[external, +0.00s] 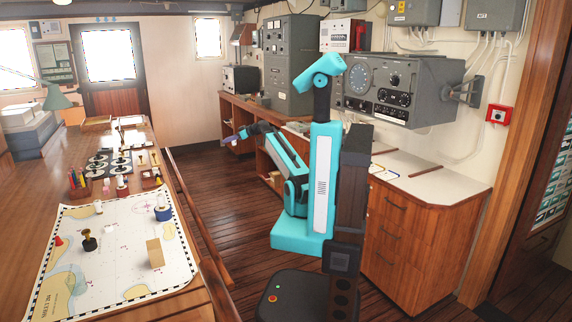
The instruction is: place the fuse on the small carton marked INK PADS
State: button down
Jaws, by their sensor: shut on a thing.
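My gripper (232,138) is at the end of my teal arm, stretched away from the camera toward the far part of the low wooden cabinets on the right. It is small in the picture. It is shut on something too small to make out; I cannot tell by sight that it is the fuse. No carton with readable INK PADS lettering shows. A plain tan block (155,252) stands on the chart, with no marking visible on it, and I cannot tell whether it is a carton.
The chart (110,285) covers the near end of the wooden table at left, with a dark stamp-like piece (88,240) and a blue-and-white round item (162,212). A grey radio unit (395,88) hangs above the white counter (430,185). Open floor (205,170) lies between table and cabinets.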

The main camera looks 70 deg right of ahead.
jog(key=w+a+r+n+g+y+b, duration=0.2)
jog(key=w+a+n+y, duration=0.15)
jog(key=a, duration=1.55)
jog(key=w+a+r+n+g+y+b, duration=0.15)
jog(key=a+n+y, duration=0.3)
jog(key=a, duration=1.35)
jog(key=s+a+r+n+g+y+b, duration=0.15)
jog(key=s+a, duration=0.25)
jog(key=a, duration=0.8)
jog(key=s+a+n+g+y+b, duration=0.1)
jog(key=s+a+n+g+y, duration=0.2)
jog(key=a, duration=0.9)
jog(key=s+a+n+g+b, duration=0.4)
jog(key=s+a+n+g, duration=0.3)
jog(key=s+a, duration=1.7)
jog(key=s+g, duration=0.1)
jog(key=s, duration=0.3)
jog(key=shift+r, duration=0.15)
jog(key=shift+w+a+r, duration=0.1)
jog(key=shift+a, duration=0.1)
